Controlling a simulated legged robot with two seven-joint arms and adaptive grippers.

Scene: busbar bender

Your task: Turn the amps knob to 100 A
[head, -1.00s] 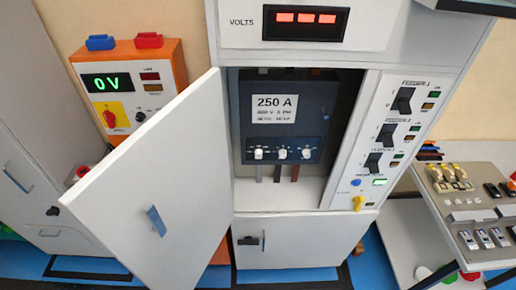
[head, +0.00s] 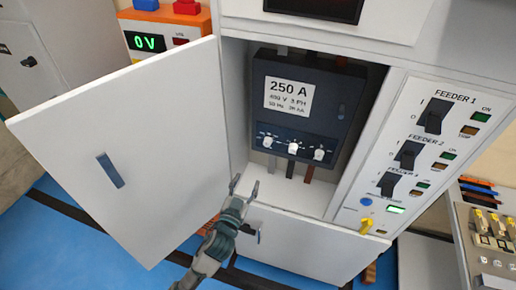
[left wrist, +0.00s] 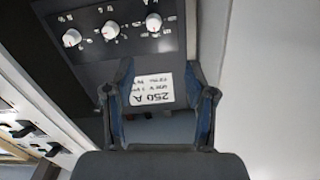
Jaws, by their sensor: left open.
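A dark breaker unit (head: 345,112) with a white 250 A label (head: 288,96) sits inside the open cabinet. Three small white knobs run along its lower panel: left (head: 268,141), middle (head: 294,147) and right (head: 319,154). Their markings are too small to tell which is amps. My left gripper (head: 246,183) is open and empty at the cabinet opening, below and left of the knobs, apart from them. In the left wrist view the breaker appears upside down, with the knobs (left wrist: 110,30) beyond the open left gripper (left wrist: 158,72). My right gripper is not in view.
The cabinet door (head: 125,150) stands open on the left, close to my left arm. A feeder switch panel (head: 418,145) with a yellow knob (head: 366,226) borders the opening on the right. The cabinet floor (head: 290,197) below the breaker is clear.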

